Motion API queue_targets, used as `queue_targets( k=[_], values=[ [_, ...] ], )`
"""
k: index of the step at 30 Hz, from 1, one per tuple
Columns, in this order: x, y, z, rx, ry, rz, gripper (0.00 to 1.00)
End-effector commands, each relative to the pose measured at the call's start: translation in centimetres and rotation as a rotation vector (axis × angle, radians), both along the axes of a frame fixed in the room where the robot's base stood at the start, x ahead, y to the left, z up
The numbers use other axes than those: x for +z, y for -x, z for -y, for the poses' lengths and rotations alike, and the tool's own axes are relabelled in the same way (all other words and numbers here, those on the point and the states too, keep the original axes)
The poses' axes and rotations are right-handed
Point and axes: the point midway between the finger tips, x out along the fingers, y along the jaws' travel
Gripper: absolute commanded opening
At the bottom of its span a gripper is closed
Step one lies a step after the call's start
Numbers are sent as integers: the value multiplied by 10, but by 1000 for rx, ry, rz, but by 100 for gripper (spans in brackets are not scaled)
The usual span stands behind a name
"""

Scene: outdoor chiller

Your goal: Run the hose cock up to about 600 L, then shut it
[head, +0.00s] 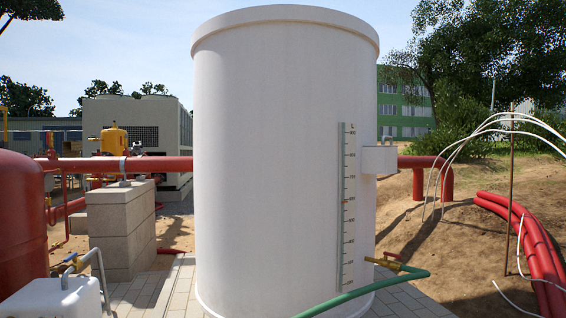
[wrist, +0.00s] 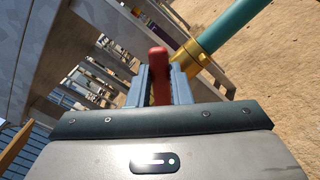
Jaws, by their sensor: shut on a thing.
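A tall white tank (head: 275,160) fills the middle of the head view. A gauge strip (head: 347,165) runs up its right side, with a small red mark about midway; the numbers are too small to read surely. A brass cock (head: 384,264) shows low on the tank's right, with a green hose (head: 365,290) leading from it. In the wrist view, my gripper (wrist: 159,88) is shut on a red lever (wrist: 158,62). A brass collar (wrist: 194,54) and the green hose (wrist: 225,30) are just right of the jaws. I cannot make out my gripper in the head view.
A red pipe (head: 75,165) passes behind the tank, over a block pier (head: 121,230). A red vessel (head: 20,220) stands at left and a white container (head: 50,298) at lower left. Red hoses (head: 530,245) and thin white lines (head: 490,125) lie at right over sandy ground.

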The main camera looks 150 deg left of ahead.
Motion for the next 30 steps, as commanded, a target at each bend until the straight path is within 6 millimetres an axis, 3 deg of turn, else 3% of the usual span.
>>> queue_targets(
  k=[22, 30],
  values=[
    [2, 0, 0, -1, -6, -17, 0],
    [22, -20, 5, -2, -114, -466, 0]
  ],
)
